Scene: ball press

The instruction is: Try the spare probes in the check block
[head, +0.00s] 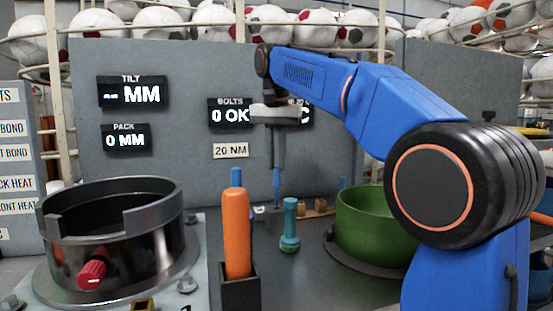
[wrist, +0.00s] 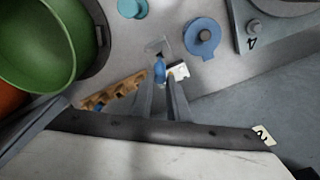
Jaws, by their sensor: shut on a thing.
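My gripper (head: 277,168) points down in front of the grey panel and is shut on a slim blue probe (head: 276,186). In the wrist view the blue probe (wrist: 160,70) shows between the fingertips (wrist: 162,84). A small white block (wrist: 178,72), perhaps the check block, lies just right of the probe; it is also small in the head view (head: 260,212). I cannot tell whether the probe touches it. A wooden rack with several holes (wrist: 112,90) lies left of the gripper, with something blue at its near end.
A green bowl (head: 365,222) stands right of the gripper. A teal piece (head: 289,228) and an orange handle in a dark holder (head: 237,235) stand in front. A dark metal ring (head: 110,225) is at left. A blue disc (wrist: 201,38) lies beyond the white block.

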